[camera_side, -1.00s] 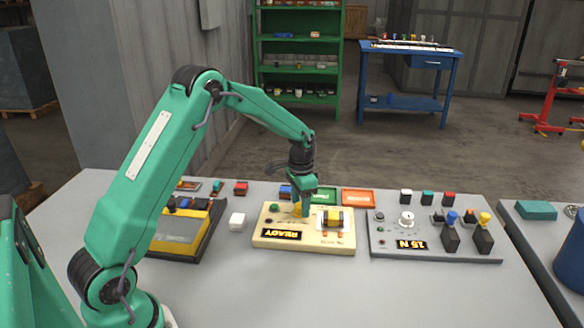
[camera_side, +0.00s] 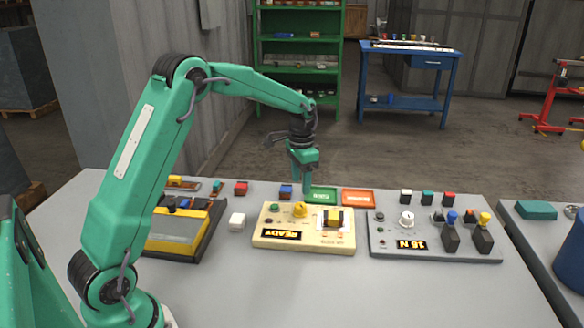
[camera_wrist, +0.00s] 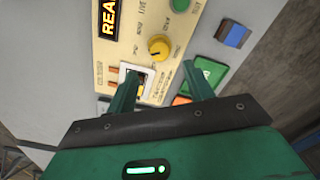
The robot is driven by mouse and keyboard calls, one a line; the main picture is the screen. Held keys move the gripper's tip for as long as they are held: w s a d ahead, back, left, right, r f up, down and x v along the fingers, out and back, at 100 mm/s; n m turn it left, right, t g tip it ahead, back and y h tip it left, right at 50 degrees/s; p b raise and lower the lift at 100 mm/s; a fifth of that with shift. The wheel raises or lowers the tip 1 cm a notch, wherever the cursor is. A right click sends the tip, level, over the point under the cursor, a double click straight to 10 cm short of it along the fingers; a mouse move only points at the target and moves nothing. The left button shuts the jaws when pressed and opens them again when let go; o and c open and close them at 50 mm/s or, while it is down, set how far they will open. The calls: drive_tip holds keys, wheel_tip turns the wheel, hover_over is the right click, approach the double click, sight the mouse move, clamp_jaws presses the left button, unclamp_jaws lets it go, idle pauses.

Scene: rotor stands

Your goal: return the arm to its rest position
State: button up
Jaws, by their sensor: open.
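My gripper (camera_side: 304,178) hangs from the green arm in the side view, above the back edge of the cream panel (camera_side: 265,238). Its fingers point down, and in the wrist view my gripper (camera_wrist: 160,92) shows two spread fingers with nothing between them. The panel carries a yellow knob (camera_side: 299,209), a green button, a dark red button and a display reading READY (camera_side: 281,235). A yellow and black part (camera_side: 334,217) sits in the white-framed spot at the panel's right. The yellow knob also shows in the wrist view (camera_wrist: 159,48).
A grey panel (camera_side: 435,254) with a 15 N display stands to the right. Green (camera_side: 322,194) and orange (camera_side: 358,197) trays lie behind the cream panel. A yellow-topped unit (camera_side: 176,236) and white cube (camera_side: 237,220) are left. The table's front is clear.

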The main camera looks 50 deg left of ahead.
idle(0.3)
drive_tip(key=s+d+r+n+t, duration=0.1)
drive_tip(key=s+d+r, duration=0.3)
drive_tip(key=s+r, duration=0.2)
drive_tip(key=s+d+r+t, duration=0.2)
drive_tip(key=s+d+r, duration=0.1)
drive_tip(key=s+r, duration=0.4)
drive_tip(key=s+d+n+t, duration=0.1)
drive_tip(key=s+d, duration=0.1)
drive_tip(key=s, duration=0.5)
drive_tip(key=s+d+n+t, duration=0.1)
drive_tip(key=s+d, duration=0.2)
drive_tip(key=s, duration=0.5)
drive_tip(key=shift+s+f+t, duration=0.15)
drive_tip(key=shift+s+t, duration=0.15)
